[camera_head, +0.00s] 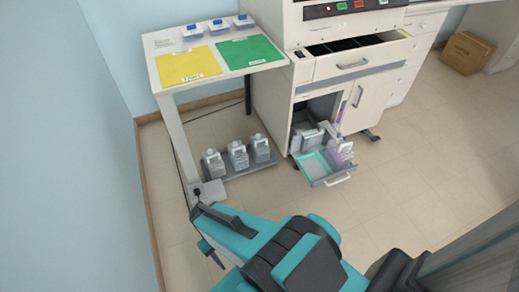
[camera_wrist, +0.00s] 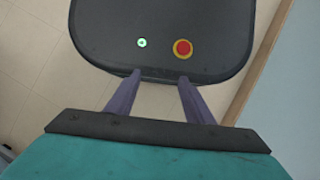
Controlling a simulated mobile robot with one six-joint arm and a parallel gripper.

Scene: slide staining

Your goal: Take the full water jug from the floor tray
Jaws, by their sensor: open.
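Three pale jugs stand upright in a row on the grey floor tray (camera_head: 250,168), below the side table: the left jug (camera_head: 213,164), the middle jug (camera_head: 237,156) and the right jug (camera_head: 260,149). They look alike at this size, and I cannot tell how full each one is. My gripper (camera_wrist: 158,88) shows in the wrist view with its two purple fingers apart and nothing between them. It is over a dark part of my own body, away from the jugs. No jug shows in the wrist view.
The side table (camera_head: 167,43) holds a yellow and a green sheet and blue-topped containers. Its leg and foot stand left of the tray. The white cabinet (camera_head: 270,92) to the right has a pulled-out lower drawer (camera_head: 340,179) and an open upper drawer.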

